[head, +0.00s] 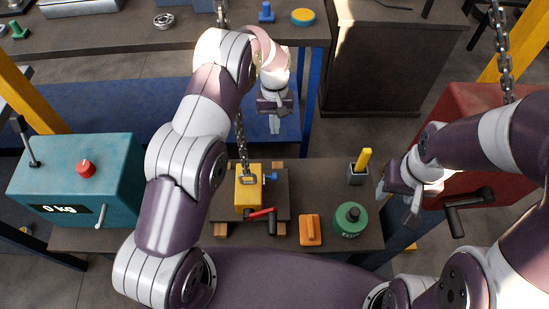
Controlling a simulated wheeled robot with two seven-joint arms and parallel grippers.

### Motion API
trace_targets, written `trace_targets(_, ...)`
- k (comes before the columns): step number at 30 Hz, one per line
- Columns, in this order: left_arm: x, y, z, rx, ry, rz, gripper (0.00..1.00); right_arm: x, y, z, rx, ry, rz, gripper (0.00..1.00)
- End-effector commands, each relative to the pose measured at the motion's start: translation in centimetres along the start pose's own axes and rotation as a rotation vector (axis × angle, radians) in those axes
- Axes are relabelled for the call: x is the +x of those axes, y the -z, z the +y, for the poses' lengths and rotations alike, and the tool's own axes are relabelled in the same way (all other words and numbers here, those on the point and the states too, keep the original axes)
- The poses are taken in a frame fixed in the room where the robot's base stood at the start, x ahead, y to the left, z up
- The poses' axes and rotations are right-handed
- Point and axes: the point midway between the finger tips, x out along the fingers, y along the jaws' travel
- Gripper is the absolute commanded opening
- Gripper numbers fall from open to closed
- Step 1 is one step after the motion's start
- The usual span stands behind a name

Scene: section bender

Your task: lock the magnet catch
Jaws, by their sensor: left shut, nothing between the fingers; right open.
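The yellow lifting magnet (243,187) sits on a dark plate (277,207) on the bench, with a chain (240,140) running up from its top. A red lever (262,214) with a black end lies across its front side. A small blue knob (271,177), which may be the catch, sticks out at its right side. My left gripper (275,126) is shut and empty, behind and above the magnet, fingers pointing down. My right gripper (396,206) is open and empty at the right, apart from the magnet. My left arm hides part of the bench left of the magnet.
A teal box (75,165) with a red knob and a "0 kg" display stands left. An orange block (310,229), a green canister (348,222) and a dark holder with a yellow stick (358,172) stand right of the magnet. A red machine with a crank (465,208) is far right.

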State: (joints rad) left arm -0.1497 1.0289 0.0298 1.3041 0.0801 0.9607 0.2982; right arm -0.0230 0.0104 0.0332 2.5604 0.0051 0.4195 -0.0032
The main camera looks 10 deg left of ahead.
Motion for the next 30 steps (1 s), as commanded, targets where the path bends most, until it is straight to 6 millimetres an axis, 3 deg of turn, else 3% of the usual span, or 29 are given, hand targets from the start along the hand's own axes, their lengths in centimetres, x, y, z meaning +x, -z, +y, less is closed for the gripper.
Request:
trace_targets(7, 3.2, 0.0, 0.0, 0.000, 0.001, -0.003, 0.00, 1.5, -0.2, 0.0, 0.000, 0.000, 0.000, 0.51)
trace_targets(9, 4.2, -0.1, -0.1, 0.000, 0.002, -0.004, 0.00, 0.4, -0.1, 0.0, 0.000, 0.000, 0.000, 0.51)
trace_targets(17, 9.8, -0.2, -0.1, 0.001, 0.002, -0.004, 0.00, -0.8, 0.1, 0.0, 0.000, 0.000, 0.000, 0.51)
trace_targets(24, 11.7, -2.7, 0.0, 0.001, 0.001, -0.002, 0.00, -2.5, 0.3, 0.0, 0.000, 0.000, 0.000, 0.51)
trace_targets(30, 12.4, -3.3, 0.0, 0.001, 0.001, 0.000, 0.00, -2.6, 0.3, 0.0, 0.000, 0.000, 0.000, 0.51)
